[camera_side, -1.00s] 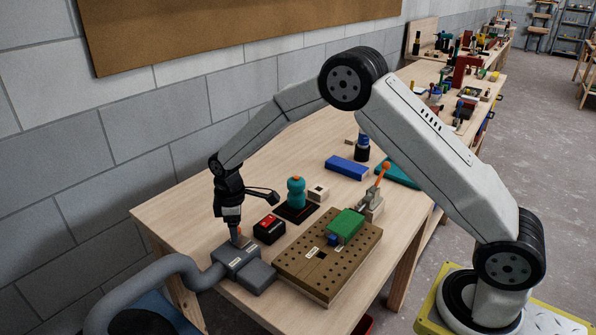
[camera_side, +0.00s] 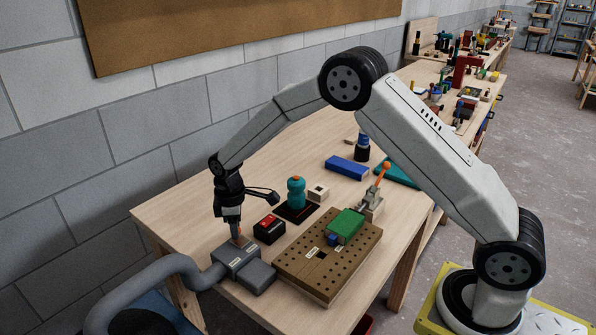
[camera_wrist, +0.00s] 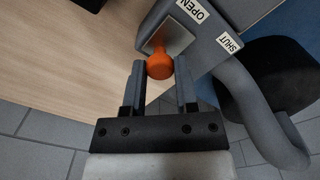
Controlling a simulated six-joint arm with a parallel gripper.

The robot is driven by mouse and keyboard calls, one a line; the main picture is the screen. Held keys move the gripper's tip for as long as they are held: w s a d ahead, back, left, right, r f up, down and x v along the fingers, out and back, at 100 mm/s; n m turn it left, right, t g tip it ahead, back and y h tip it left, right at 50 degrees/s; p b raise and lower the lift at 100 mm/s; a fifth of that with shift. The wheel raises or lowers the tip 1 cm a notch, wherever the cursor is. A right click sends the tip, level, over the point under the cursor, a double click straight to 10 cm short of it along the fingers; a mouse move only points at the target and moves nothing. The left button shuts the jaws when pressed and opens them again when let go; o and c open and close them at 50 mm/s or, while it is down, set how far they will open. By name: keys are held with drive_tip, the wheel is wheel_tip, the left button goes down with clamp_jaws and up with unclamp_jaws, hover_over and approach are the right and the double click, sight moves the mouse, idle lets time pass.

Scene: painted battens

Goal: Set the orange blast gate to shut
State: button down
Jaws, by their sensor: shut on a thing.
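The orange blast gate is a grey housing (camera_side: 238,259) at the table's front left corner, with a grey hose on it. Its orange knob (camera_wrist: 159,67) sits on a bare metal plate (camera_wrist: 168,36) at the housing's edge. White labels read OPEN (camera_wrist: 191,11) and SHUT (camera_wrist: 229,42) in the wrist view. My gripper (camera_side: 238,238) points down at the housing. In the wrist view its two grey fingers are on either side of the knob, shut on it. The fingers partly hide the knob in the side view.
A black and red switch box (camera_side: 269,229) stands just behind the housing. A pegboard block (camera_side: 328,265) with a green block (camera_side: 345,226) is to its right. A teal bottle-shaped object (camera_side: 296,192) stands farther back. The table's left part is bare.

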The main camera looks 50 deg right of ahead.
sight(220, 253)
idle(0.8)
drive_tip(key=shift+a+r, duration=0.1)
drive_tip(key=shift+a, duration=2.7)
drive_tip(key=shift+c, duration=1.8)
unclamp_jaws()
drive_tip(key=shift+r, duration=0.15)
wheel_tip(220, 253, up, 8)
drive_tip(key=shift+f, duration=0.25)
